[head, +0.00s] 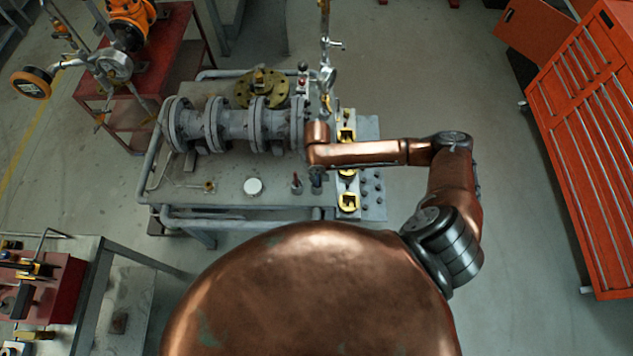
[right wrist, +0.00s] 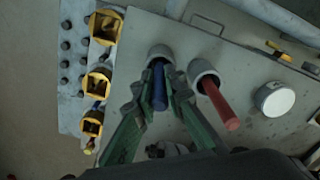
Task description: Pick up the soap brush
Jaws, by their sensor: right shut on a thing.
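A blue-handled tool (right wrist: 159,88) stands in a grey round holder (right wrist: 160,52) on the grey bench top. A red-handled tool (right wrist: 218,105) stands in a second holder (right wrist: 203,70) beside it; it also shows in the head view (head: 296,184). Both brush ends are hidden in the holders, so I cannot tell which one is the soap brush. My right gripper (right wrist: 160,80) has its green fingers on both sides of the blue handle and is shut on it. In the head view my right gripper (head: 316,182) is small and dark below the copper wrist. My left gripper is not in view.
A grey flanged pipe valve (head: 230,124) lies across the bench (head: 225,185). A white round lid (head: 253,186) sits near the front edge. Yellow square fittings (head: 347,201) line the right side. A red tool cabinet (head: 590,140) stands far right, with open floor between.

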